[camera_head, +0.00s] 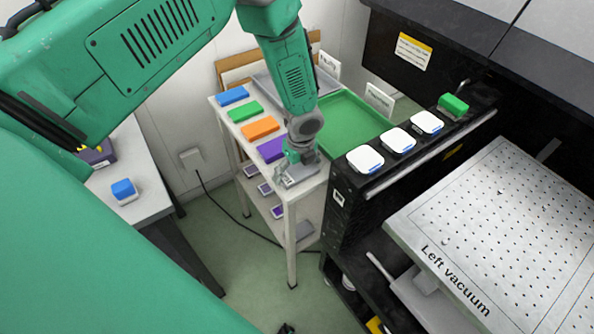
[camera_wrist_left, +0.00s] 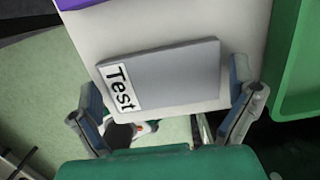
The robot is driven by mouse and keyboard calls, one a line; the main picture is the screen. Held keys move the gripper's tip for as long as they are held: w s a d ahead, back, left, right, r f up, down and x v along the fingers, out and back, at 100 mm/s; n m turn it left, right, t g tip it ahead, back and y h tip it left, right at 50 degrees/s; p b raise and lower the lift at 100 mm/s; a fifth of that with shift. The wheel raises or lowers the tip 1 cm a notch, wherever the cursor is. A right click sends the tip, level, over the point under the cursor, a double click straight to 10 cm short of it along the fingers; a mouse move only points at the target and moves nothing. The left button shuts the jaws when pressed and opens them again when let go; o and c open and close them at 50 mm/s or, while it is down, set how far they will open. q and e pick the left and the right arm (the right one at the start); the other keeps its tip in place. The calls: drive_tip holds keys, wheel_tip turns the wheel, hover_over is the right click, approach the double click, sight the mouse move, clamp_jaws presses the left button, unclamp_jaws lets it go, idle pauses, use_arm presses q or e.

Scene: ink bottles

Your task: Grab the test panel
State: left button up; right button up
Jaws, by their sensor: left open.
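The test panel (camera_wrist_left: 175,72) is a flat grey plate with a white label reading "Test" at its left end. In the left wrist view it lies on the white shelf top near the front edge. My left gripper (camera_wrist_left: 166,90) is open, with one finger on each side of the panel and no clear contact. In the head view my left gripper (camera_head: 296,177) is over the front corner of the white shelf unit (camera_head: 291,215). There the panel is hard to tell apart from the gripper. My right gripper is not in view.
Blue, green, orange (camera_head: 261,128) and purple (camera_head: 271,149) panels lie along the shelf's left side. A green tray (camera_head: 345,125) lies to their right. A side table (camera_head: 137,190) bears a blue-topped bottle (camera_head: 123,190).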

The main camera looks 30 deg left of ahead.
use_arm(q)
drive_tip(key=shift+d+r, duration=0.1)
drive_tip(key=shift+d, duration=0.2)
drive_tip(key=c, duration=0.4)
drive_tip(key=shift+d+r, duration=0.1)
drive_tip(key=shift+d, duration=0.05)
drive_tip(key=c, duration=0.5)
